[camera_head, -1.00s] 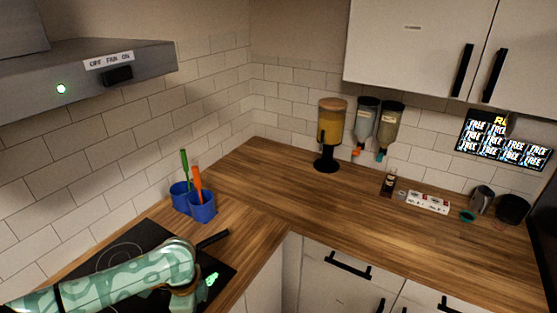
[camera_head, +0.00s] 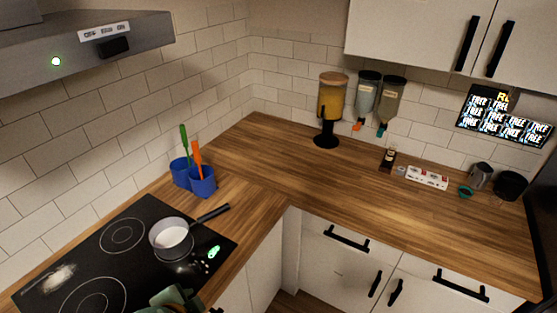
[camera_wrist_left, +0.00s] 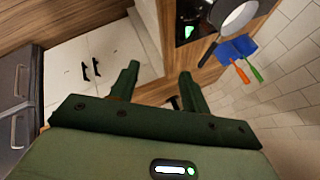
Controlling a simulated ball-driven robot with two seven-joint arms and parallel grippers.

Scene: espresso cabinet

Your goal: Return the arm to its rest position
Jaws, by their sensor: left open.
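My left gripper (camera_wrist_left: 160,82) shows in the left wrist view with its two dark green fingers spread apart and nothing between them. The fingers are clear of the worktop and the pan. In the head view only a green part of my left arm (camera_head: 172,300) shows at the bottom edge, over the front of the cooktop (camera_head: 65,235). My right gripper is in neither view.
A pan (camera_head: 170,234) with pale contents sits on the cooktop, its handle towards the worktop. Blue holders (camera_head: 203,182) with green and orange utensils stand behind it. A dispenser (camera_head: 331,105) stands in the corner. The middle worktop (camera_head: 300,180) is clear.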

